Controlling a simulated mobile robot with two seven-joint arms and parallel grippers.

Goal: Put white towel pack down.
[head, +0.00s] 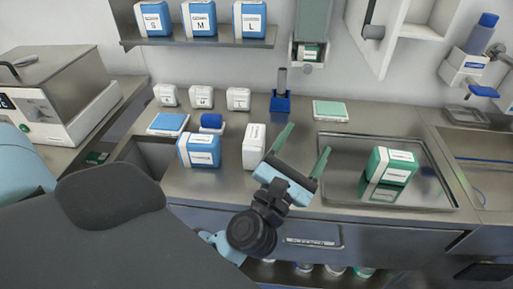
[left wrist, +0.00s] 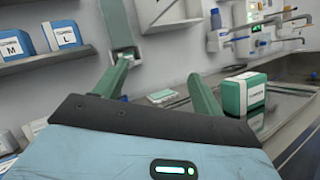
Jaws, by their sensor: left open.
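A white pack (head: 255,146), which looks like the white towel pack, stands upright on the steel counter (head: 225,178). My left gripper (head: 308,137) is open, with its two green fingers spread and nothing between them. It is just to the right of the white pack, and its left finger is close to the pack's right side. I cannot tell whether they touch. The left wrist view also shows the left gripper (left wrist: 157,66) open and empty. My right gripper is not in view.
A blue-and-white pack (head: 199,150) stands left of the white pack. A green-and-white pack (head: 389,166) is in the steel tray (head: 340,190) at right. A blue holder (head: 281,103) and a flat green-topped pack (head: 330,111) are behind. A shelf (head: 200,41) holds three blue boxes.

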